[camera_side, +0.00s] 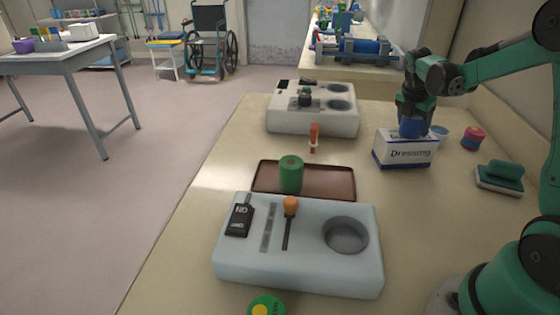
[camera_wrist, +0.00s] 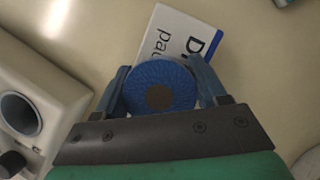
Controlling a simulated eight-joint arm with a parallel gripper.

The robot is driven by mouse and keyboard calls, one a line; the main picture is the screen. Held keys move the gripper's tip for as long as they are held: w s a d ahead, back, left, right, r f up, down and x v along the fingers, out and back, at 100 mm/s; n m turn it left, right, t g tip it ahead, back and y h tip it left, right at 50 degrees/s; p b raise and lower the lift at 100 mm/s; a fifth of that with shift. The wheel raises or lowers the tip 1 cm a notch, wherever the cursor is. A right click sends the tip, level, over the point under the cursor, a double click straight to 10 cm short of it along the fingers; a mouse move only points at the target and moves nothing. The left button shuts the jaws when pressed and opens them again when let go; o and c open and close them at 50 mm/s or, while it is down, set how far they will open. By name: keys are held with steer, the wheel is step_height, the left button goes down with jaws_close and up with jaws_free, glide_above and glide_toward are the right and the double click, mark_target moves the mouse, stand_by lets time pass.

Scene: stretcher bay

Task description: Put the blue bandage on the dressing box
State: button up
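The blue bandage (camera_side: 412,128) is a round roll between the fingers of my gripper (camera_side: 413,118). In the wrist view the blue bandage (camera_wrist: 160,88) has a finger against each side, so my gripper (camera_wrist: 162,84) is shut on it. The dressing box (camera_side: 403,153) is white with a blue edge and stands on the counter right under the roll. In the wrist view the dressing box (camera_wrist: 177,32) is partly hidden behind the roll. The roll is at the box's top; I cannot tell whether it touches.
A green roll (camera_side: 291,174) stands on a brown tray (camera_side: 330,183). Two pale devices (camera_side: 330,118) (camera_side: 298,268) flank the tray. Bare counter lies in front of the box.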

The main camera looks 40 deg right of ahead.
steer(key=o, duration=0.3)
steer(key=shift+o, duration=0.2)
steer(key=shift+r, duration=0.1)
steer(key=v, duration=1.2)
steer(key=s+a+f+m+t+y, duration=0.2)
steer(key=a+m+t, duration=0.1)
steer(key=a+m, duration=0.6)
steer(key=s+a+f+m+t+y, duration=0.2)
steer(key=a+f+m+t, duration=0.1)
steer(key=a+m, duration=0.6)
steer(key=shift+s+a+f+t+y, duration=0.35)
steer(key=shift+a+t, duration=0.25)
steer(key=shift+a, duration=1.4)
